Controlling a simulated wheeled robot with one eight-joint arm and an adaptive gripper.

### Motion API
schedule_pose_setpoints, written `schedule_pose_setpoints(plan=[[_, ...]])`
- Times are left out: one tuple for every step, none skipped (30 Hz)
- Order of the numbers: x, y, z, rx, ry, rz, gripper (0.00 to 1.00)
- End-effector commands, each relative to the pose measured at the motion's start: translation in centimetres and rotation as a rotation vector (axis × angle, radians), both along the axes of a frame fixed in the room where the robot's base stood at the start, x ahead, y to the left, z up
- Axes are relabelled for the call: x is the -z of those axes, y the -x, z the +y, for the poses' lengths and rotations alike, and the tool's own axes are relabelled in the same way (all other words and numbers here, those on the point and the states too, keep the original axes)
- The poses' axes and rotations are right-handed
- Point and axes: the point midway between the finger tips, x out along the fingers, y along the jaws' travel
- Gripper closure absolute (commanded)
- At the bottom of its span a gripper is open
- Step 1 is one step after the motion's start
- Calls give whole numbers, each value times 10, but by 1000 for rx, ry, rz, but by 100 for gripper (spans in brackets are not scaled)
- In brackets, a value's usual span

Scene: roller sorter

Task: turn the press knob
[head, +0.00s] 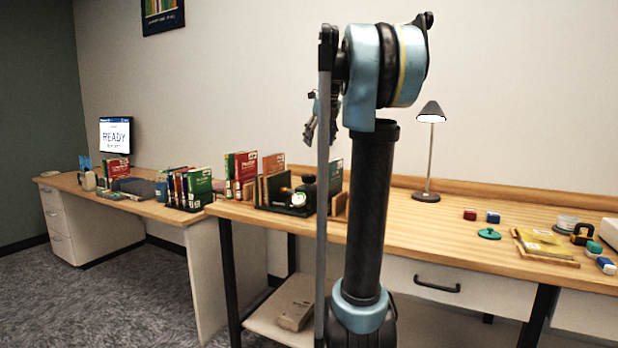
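A small dark green device (291,209) that looks like the press sits on the wooden bench among books. It has a pale round face (298,199) and a black knob-like top (308,179). My arm stands just to its right and may hide part of it. My gripper (311,128) is raised well above the bench, left of my upper arm, in front of the wall. It is small, seen edge-on and partly covered by my arm link, so its fingers' opening is unclear. It is apart from the press.
Upright books (241,171) stand left of the press. A monitor (116,135) reading "READY" stands on the left desk.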

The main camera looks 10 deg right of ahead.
Motion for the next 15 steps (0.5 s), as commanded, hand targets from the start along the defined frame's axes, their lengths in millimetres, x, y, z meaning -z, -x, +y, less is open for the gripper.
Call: schedule_pose_setpoints(plan=[[7, -3, 3, -3, 0, 0, 33], [12, -5, 4, -5, 1, 0, 33], [19, -7, 6, -6, 0, 0, 33], [23, -9, 8, -7, 1, 0, 33], [29, -11, 9, -8, 1, 0, 33], [35, -13, 10, -8, 1, 0, 33], [40, -15, 11, -8, 1, 0, 33], [45, -17, 11, -8, 1, 0, 33], [51, -19, 13, -8, 1, 0, 33], [57, -21, 14, -9, 2, 0, 33], [61, -23, 15, -9, 2, 0, 33], [68, -25, 16, -9, 2, 0, 33], [73, -28, 17, -9, 2, 0, 33], [78, -30, 18, -10, 2, 0, 33], [84, -32, 19, -10, 2, 0, 33]])
